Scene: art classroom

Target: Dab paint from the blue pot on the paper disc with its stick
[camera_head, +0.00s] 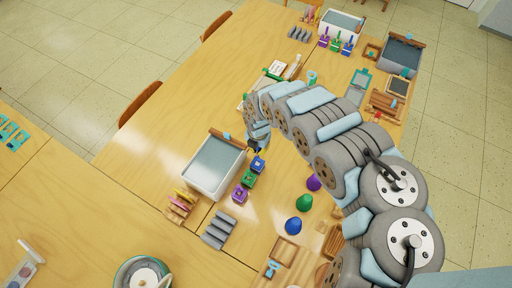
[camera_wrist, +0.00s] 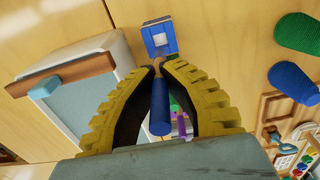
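The blue pot (camera_head: 258,165) stands on the table at the right of a grey-white tray, at the end of a row with a green and a purple pot. In the wrist view the blue pot (camera_wrist: 160,40) is just beyond my fingertips. My gripper (camera_wrist: 158,66) has its yellow fingers closed at the tips on the blue-handled stick (camera_wrist: 158,108). The handle points back between the fingers. The stick's far end points at the pot; I cannot tell whether it is inside. A white disc (camera_head: 145,277), likely the paper disc, lies on a turquoise-rimmed round stand at the bottom edge.
The tray (camera_head: 214,186) is beside the pots. The green pot (camera_head: 249,179) and purple pot (camera_head: 240,194) are close by. Grey blocks (camera_head: 218,230), a blue cone (camera_head: 293,226) and a green cone (camera_head: 304,202) stand nearer.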

